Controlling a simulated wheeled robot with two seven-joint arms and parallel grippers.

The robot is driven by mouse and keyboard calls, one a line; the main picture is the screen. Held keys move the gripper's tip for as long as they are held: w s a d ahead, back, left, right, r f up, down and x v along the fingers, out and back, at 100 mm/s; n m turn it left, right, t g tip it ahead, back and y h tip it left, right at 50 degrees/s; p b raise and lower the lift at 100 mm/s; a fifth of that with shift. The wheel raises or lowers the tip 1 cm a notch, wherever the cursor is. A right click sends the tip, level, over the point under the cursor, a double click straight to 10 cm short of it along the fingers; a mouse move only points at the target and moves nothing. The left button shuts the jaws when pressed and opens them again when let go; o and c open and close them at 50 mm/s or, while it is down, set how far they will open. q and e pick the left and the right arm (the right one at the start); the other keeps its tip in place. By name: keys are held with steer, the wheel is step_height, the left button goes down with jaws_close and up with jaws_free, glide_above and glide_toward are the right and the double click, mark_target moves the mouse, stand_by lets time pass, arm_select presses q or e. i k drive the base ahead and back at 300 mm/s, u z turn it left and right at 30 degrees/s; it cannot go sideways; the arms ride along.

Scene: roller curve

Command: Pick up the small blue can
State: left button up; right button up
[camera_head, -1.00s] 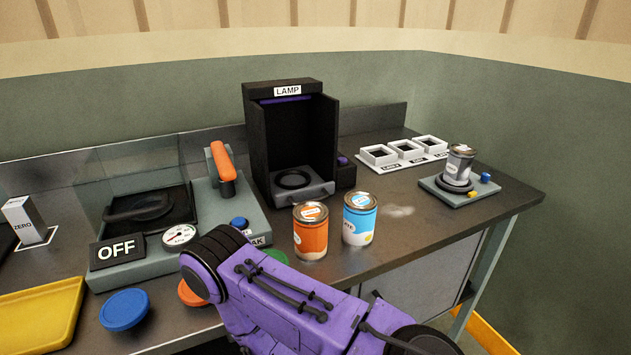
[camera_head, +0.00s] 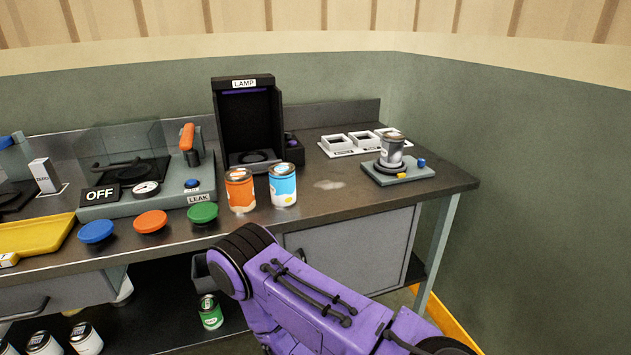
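The small blue can (camera_head: 283,186), blue and white with a metal lid, stands upright on the metal bench near its front edge. An orange can (camera_head: 240,190) stands just to its left, with a narrow gap. A purple arm of mine comes in from the lower right, in front of the bench and below the blue can. Its gripper is not clearly visible, and my other gripper is out of view. Nothing is seen touching the blue can.
A black lamp box (camera_head: 249,119) stands behind the cans. Blue (camera_head: 96,231), orange (camera_head: 150,221) and green (camera_head: 202,212) discs lie to the left. A grey device with a can (camera_head: 391,152) sits at the right.

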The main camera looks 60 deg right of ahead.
mark_target(281, 175)
steer(key=z, duration=1.55)
